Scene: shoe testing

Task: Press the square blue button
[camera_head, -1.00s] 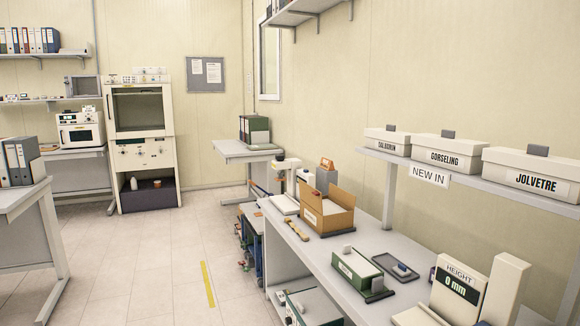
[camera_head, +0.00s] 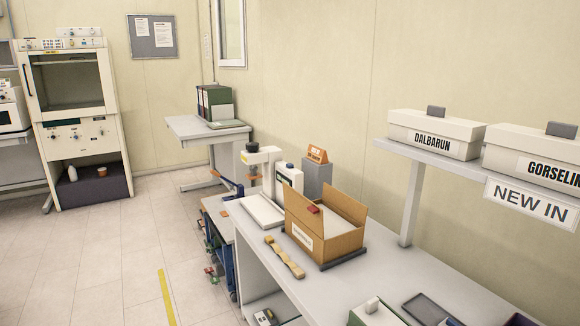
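I cannot make out a square blue button in this view. A tall cream cabinet machine (camera_head: 72,112) at the far left has small knobs and controls on its front, too small to tell apart. A white bench device (camera_head: 264,182) with a dark round knob on top stands at the far end of the right-hand bench. Neither of my grippers is in view.
The bench (camera_head: 400,277) runs along the right wall and holds an open cardboard box (camera_head: 345,240) and a dark tray (camera_head: 428,309). Tiled floor (camera_head: 100,255) lies clear at left.

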